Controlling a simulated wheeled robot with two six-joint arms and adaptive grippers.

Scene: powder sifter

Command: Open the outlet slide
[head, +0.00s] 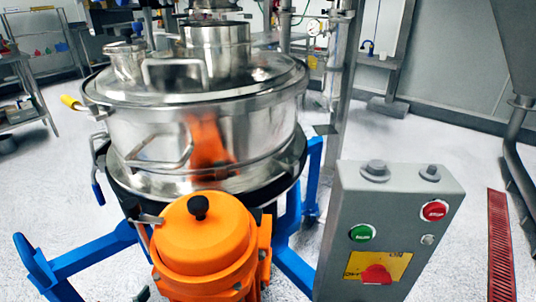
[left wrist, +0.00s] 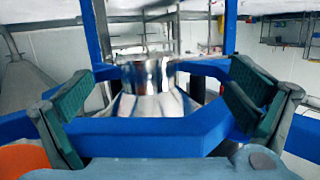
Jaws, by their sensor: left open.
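The powder sifter (head: 165,132) is a round steel drum with a lid, standing on a blue frame (head: 88,264). A steel outlet-like part (left wrist: 150,103) shows blurred in the left wrist view, behind a blue frame bar (left wrist: 150,137). I cannot make out the outlet slide itself for certain. My left gripper (left wrist: 163,75) is open and empty, its green-padded fingers spread on either side of the steel part, which lies beyond them. The gripper does not show in the head view. My right gripper is in neither view.
An orange motor housing (head: 205,240) with a black knob sits at the sifter's front. A grey control box (head: 335,235) with red and green buttons stands to the right. A yellow-tipped handle (head: 72,102) sticks out left. Open floor (head: 455,160) lies beyond the box.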

